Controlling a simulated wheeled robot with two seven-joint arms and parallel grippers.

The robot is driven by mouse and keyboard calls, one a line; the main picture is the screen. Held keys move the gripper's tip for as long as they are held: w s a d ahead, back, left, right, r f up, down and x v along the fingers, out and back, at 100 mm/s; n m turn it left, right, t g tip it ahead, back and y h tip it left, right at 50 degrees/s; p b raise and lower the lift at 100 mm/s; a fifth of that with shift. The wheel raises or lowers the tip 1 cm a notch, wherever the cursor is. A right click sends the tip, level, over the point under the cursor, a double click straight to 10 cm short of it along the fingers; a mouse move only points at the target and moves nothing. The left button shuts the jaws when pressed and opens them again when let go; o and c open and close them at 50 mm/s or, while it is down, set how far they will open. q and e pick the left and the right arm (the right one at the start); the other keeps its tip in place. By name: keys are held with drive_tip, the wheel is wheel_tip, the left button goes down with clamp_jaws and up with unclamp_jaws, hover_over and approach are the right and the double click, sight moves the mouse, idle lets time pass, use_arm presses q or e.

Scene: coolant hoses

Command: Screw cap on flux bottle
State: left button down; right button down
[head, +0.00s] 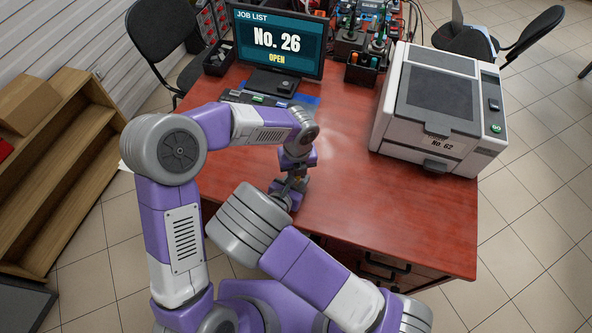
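My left arm comes in from the left, and its gripper (297,166) points down over the red-brown table (400,215). My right arm reaches in from the lower right, and its gripper (291,187) is just below the left one in the picture. The two grippers are close together, near the table's front edge. A tiny amber spot shows between them, too small to identify. I cannot make out the flux bottle or its cap; the grippers and arms cover that spot. The fingers are too small and overlapped to show whether they are open or shut.
A monitor (277,44) reading "No. 26 OPEN" stands at the back with a keyboard (250,98) before it. A white-grey machine (437,105) marked "No. 62" stands on the right. Tools and a dark holder (361,72) are behind. The table's front right is clear.

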use_arm(q)
drive_tip(key=shift+s+a+f+g, duration=0.15)
drive_tip(key=shift+s+a+f, duration=0.15)
drive_tip(key=shift+f, duration=0.2)
drive_tip(key=shift+s+a+f+g, duration=0.15)
drive_tip(key=shift+a+f, duration=0.2)
drive_tip(key=shift+f, duration=0.1)
drive_tip(key=c, duration=1.3)
unclamp_jaws()
drive_tip(key=shift+o, duration=0.2)
drive_tip(key=shift+d+r, duration=0.15)
drive_tip(key=shift+r, duration=2)
drive_tip(key=shift+o, duration=0.3)
drive_tip(key=shift+w, duration=0.1)
drive_tip(key=shift+r, duration=0.1)
drive_tip(key=c, duration=0.4)
drive_tip(key=shift+o, duration=0.2)
